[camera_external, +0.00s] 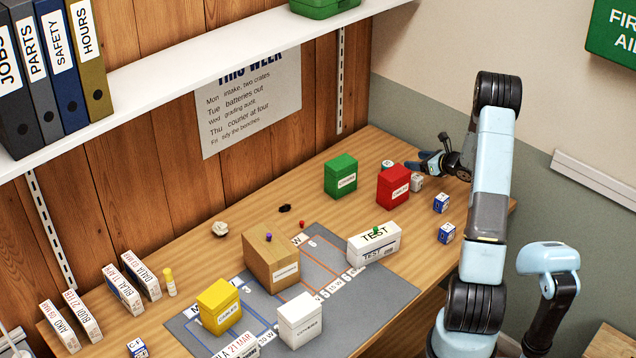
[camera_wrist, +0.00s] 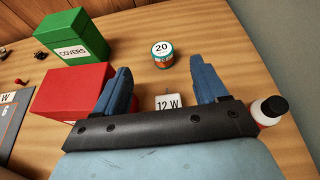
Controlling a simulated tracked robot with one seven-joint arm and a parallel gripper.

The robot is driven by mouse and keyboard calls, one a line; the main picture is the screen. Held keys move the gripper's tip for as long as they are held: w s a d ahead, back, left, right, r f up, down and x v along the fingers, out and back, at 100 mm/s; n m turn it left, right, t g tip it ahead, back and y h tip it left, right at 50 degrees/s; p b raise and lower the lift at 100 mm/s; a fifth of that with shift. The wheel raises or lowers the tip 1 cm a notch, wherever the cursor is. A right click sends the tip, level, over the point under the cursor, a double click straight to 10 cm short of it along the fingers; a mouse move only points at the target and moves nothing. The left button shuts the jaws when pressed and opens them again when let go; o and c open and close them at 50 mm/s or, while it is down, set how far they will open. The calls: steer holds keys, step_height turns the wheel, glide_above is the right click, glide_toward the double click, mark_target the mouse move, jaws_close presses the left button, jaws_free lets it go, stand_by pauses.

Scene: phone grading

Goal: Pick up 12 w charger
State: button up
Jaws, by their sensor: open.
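The 12 W charger (camera_wrist: 168,103) is a small white block marked "12 W". It shows in the wrist view between the bases of my fingers, partly hidden by the dark gripper body. A small white block in the external view (camera_external: 417,184), right of the red box, appears to be it. My gripper (camera_wrist: 164,78) is open, with two blue fingers spread to either side of the charger's place in the picture and nothing gripped. In the external view my gripper (camera_external: 428,163) is at the back right of the table; its height over the charger is hard to tell.
A red box (camera_wrist: 75,90) stands close by my left finger. A green box (camera_wrist: 75,38) marked "COVERS" is behind it. A round item marked "20" (camera_wrist: 163,50) lies beyond the fingertips. A black-capped bottle (camera_wrist: 267,111) is at the right. Two small blue-and-white boxes (camera_external: 441,203) (camera_external: 446,233) stand nearer the front.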

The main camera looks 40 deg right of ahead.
mark_target(415, 176)
steer(key=shift+f, duration=2.1)
step_height(415, 176, down, 2)
steer(key=shift+f, duration=0.1)
steer(key=shift+x, duration=1.1)
steer(key=shift+w+f, duration=0.4)
steer(key=c, duration=1.1)
